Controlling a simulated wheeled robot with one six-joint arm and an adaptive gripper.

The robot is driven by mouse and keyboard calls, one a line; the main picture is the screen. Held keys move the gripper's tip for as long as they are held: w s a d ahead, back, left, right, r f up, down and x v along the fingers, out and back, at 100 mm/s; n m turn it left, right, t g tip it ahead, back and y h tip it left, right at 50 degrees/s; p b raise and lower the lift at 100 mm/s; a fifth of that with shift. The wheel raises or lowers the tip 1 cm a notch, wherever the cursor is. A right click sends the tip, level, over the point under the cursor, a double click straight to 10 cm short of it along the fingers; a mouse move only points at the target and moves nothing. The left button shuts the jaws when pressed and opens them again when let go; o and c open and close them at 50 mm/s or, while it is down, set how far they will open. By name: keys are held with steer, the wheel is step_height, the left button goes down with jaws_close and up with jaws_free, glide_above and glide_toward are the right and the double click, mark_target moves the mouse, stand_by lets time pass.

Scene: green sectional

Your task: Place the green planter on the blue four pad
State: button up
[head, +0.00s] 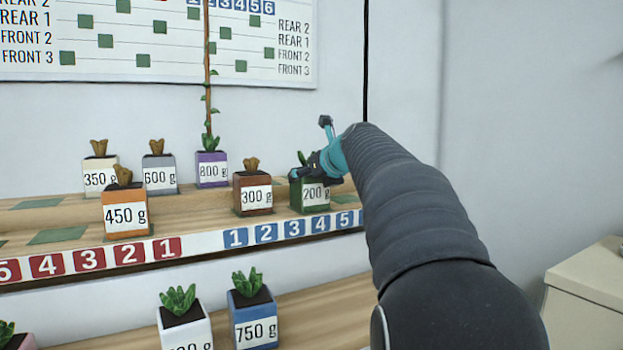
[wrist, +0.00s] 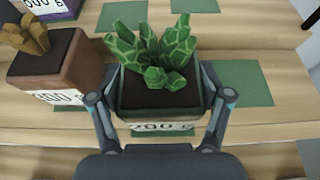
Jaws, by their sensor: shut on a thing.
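The green planter (head: 314,196), labelled 200 g, holds a green succulent and is upright at the right of the upper shelf. My gripper (head: 318,165) is shut on its sides. In the wrist view the planter (wrist: 160,112) sits between both fingers, with a strip of green pad (wrist: 165,133) showing below its label. The blue 4 label (head: 318,223) is on the shelf edge just below the planter in the head view. Most of the pad under it is hidden, and I cannot tell whether the planter touches the shelf.
The brown 300 g planter (head: 252,195) stands close on the left. The purple 800 g planter (head: 211,170) with a tall stem is farther back. A bare green pad (wrist: 240,82) lies to the right. Blue 750 g planter (head: 254,318) stands on the lower shelf.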

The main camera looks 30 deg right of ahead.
steer(key=shift+f, duration=0.1)
steer(key=o, duration=1.2)
steer(key=shift+o, duration=0.2)
steer(key=shift+s+r, duration=0.25)
steer(key=shift+s, duration=0.05)
steer(key=v, duration=1.1)
steer(key=shift+s, duration=0.2)
steer(key=shift+r, duration=0.1)
